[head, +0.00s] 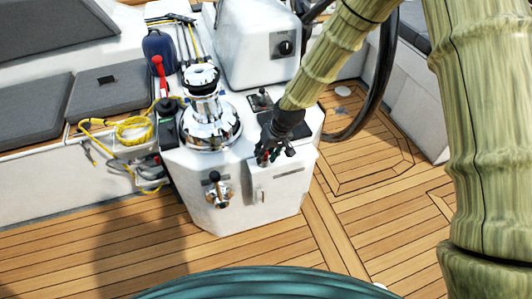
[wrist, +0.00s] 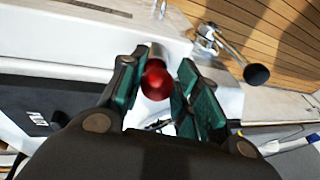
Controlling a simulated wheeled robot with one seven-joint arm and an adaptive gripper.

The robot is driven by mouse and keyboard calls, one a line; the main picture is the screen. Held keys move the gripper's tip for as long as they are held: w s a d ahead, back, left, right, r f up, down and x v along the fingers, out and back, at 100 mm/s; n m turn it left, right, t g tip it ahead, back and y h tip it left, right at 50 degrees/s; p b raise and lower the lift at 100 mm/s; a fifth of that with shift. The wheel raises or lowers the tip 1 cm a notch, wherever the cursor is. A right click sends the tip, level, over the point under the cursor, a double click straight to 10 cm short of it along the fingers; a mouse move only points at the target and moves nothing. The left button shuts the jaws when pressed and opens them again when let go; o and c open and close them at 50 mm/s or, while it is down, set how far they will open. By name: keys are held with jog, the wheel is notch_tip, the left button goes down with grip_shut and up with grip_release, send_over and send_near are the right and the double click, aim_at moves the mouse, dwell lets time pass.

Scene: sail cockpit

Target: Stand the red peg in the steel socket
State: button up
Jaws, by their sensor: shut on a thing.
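My gripper (head: 270,155) is in front of the white console's angled front edge. In the wrist view its green-padded fingers (wrist: 157,88) are closed around the red peg (wrist: 156,80), whose rounded red end faces the camera. A grey metal cylinder (wrist: 157,53) shows just beyond the red end; I cannot tell whether it is the steel socket or part of the peg. In the head view the peg is mostly hidden by the fingers, and I cannot make out the socket for certain.
The white console (head: 240,165) carries a chrome winch (head: 209,125) and a chrome fitting with a black-knobbed lever (head: 217,190), left of my gripper. A dark steering wheel rim (head: 382,80) stands right. Teak floor (head: 360,240) is open.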

dwell(0.4)
jog(key=o, duration=1)
jog(key=o, duration=0.5)
jog(key=shift+r, duration=0.15)
jog(key=shift+r+p, duration=2.6)
jog(key=shift+r, duration=0.75)
